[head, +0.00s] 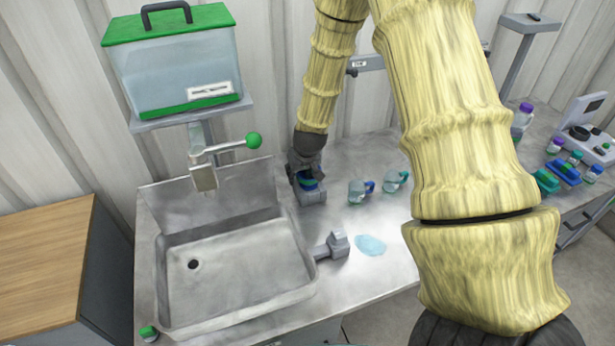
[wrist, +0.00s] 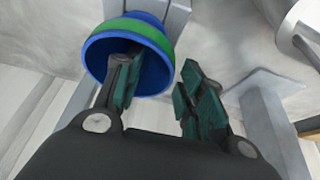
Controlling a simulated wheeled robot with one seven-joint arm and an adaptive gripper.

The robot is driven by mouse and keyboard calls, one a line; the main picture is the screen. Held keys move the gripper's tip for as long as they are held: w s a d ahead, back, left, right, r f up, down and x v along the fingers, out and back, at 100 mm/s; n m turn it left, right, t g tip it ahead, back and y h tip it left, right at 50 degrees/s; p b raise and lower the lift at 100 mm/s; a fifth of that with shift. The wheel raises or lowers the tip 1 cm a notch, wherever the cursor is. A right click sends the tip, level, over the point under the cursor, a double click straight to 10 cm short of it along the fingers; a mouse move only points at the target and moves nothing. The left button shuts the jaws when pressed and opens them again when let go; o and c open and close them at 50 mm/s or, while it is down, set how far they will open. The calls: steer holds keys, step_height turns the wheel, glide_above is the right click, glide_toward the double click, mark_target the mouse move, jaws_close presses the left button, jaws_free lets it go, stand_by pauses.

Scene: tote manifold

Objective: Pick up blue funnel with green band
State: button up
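The blue funnel with a green band (wrist: 157,36) is at the upper left of the wrist view, with its wide mouth toward the camera. In the head view, the funnel (head: 308,184) sits at a grey holder beside the sink, partly hidden by my gripper (head: 304,174). In the wrist view, my gripper (wrist: 160,84) is open, its two green-padded fingers apart. The left finger overlaps the funnel's mouth and looks to reach inside it. The right finger is outside the rim, with a gap. I cannot tell whether either finger touches the funnel.
The sink (head: 170,285) lies left of the holder, with a green-knobbed tap (head: 202,178) and a lidded tank (head: 175,75) above. Two small jugs, one blue-handled (head: 357,191) and one teal-handled (head: 393,181), stand to the right. A pale blue puddle (head: 370,245) lies in front.

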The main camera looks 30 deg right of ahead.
steer(key=shift+s+d+f, duration=0.1)
steer(key=shift+s, duration=0.15)
steer(key=shift+w+f, duration=0.15)
steer(key=shift+w, duration=0.05)
steer(key=shift+s, duration=0.1)
jaws_close()
